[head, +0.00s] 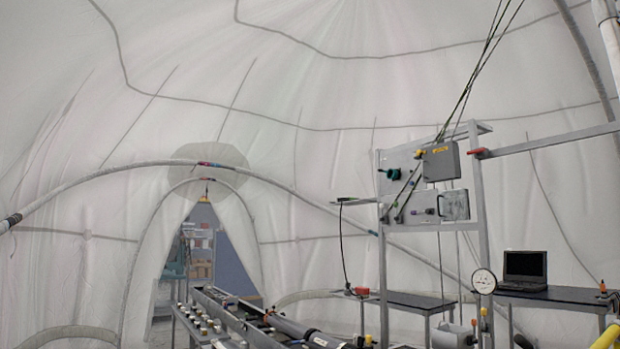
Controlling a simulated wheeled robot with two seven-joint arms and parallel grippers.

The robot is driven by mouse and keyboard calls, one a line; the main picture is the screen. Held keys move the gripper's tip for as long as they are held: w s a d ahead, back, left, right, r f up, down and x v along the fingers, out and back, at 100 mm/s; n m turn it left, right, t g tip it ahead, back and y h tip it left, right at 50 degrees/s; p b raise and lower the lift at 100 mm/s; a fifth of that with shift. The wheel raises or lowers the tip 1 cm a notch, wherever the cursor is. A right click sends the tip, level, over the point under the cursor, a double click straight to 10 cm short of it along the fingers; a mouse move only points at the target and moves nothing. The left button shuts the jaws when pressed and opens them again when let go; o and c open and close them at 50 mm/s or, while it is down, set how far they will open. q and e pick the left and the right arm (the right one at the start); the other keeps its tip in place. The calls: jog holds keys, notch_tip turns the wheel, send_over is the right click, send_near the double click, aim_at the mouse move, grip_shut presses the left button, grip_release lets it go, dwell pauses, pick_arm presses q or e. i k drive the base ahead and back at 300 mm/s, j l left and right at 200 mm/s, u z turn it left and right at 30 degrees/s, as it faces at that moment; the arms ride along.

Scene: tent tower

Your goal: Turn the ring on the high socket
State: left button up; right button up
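A tall grey frame (383,280) on the right carries a light panel (404,160) high up. A teal, round fitting (393,174) sticks out from this panel's left part and looks like the ring on the high socket. It is small in the picture, so I cannot tell how the ring is turned. Neither of my grippers shows in the head view, and nothing is seen touching the teal fitting.
A grey box (441,161) and dark cables (468,88) are right of the teal fitting. A rail with a red handle (478,152) reaches right. Below are a gauge (484,281), a laptop (525,267) on a table (562,296), and a long dark trough (243,319).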

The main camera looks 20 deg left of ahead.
aim_at(395, 173)
jog(key=u, duration=0.25)
jog(key=i+z, duration=0.3)
jog(key=z, duration=0.2)
jog(key=i+j+z, duration=0.15)
jog(key=i+z, duration=0.15)
jog(key=z, duration=0.15)
